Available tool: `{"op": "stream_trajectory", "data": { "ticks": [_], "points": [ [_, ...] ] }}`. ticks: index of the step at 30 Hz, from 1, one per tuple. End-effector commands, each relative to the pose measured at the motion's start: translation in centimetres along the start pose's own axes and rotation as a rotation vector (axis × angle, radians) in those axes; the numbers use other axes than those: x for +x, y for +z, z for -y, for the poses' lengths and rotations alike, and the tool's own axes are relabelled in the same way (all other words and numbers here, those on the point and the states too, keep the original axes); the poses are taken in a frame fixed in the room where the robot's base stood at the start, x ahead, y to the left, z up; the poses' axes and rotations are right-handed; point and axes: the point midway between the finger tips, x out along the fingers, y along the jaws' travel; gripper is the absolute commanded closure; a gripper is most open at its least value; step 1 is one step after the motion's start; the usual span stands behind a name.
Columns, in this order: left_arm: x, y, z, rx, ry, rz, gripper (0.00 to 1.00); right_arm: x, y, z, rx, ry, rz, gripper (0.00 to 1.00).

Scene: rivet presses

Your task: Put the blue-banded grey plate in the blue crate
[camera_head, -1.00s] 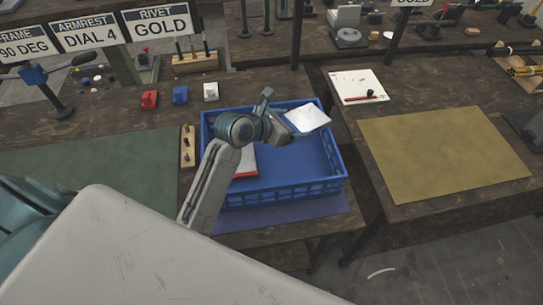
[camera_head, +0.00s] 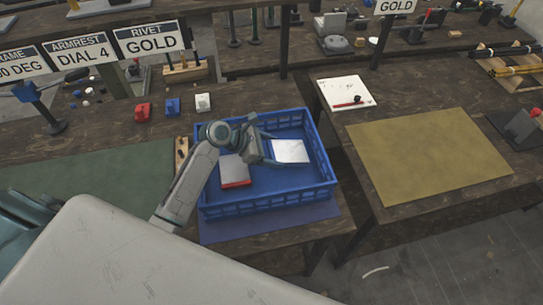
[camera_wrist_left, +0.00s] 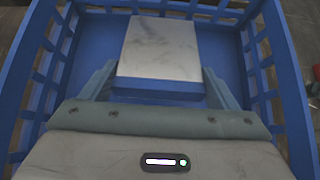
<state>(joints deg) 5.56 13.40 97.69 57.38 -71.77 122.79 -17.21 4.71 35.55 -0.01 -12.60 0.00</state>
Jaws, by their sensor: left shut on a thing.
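The blue crate (camera_head: 322,186) stands on the table in the middle of the head view. The blue-banded grey plate (camera_head: 290,151) is inside the crate's outline, in the right part; its blue band shows at the near edge in the left wrist view (camera_wrist_left: 160,86). My left gripper (camera_head: 268,150) reaches over the crate from the left and is shut on the plate, with a finger on each side of it. Whether the plate touches the crate floor I cannot tell. A red-banded grey plate (camera_head: 235,170) lies in the crate's left part. My right gripper is not in view.
Red (camera_head: 143,112), blue (camera_head: 172,107) and white (camera_head: 203,103) blocks stand behind the crate's left. A wooden strip (camera_head: 181,155) is at its left side. An empty yellow mat (camera_head: 428,155) covers the right table. A notepad (camera_head: 345,93) lies behind the mat.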

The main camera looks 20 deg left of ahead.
Motion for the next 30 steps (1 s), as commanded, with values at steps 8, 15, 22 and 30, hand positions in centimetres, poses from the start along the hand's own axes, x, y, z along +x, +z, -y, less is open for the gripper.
{"op": "stream_trajectory", "data": {
  "ticks": [8,15,22,30],
  "points": [
    [1.9,-2.5,0.0,-0.001,0.001,0.001,0.62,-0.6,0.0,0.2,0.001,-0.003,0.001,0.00],
    [2.0,-2.6,0.0,0.000,0.001,0.002,0.62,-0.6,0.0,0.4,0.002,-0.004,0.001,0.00],
    [2.1,-2.8,0.1,-0.001,0.000,-0.001,0.00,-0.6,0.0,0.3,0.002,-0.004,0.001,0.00],
    [1.7,-2.8,0.0,0.000,0.001,-0.002,0.00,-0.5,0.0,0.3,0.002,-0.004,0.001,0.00]
  ]
}}
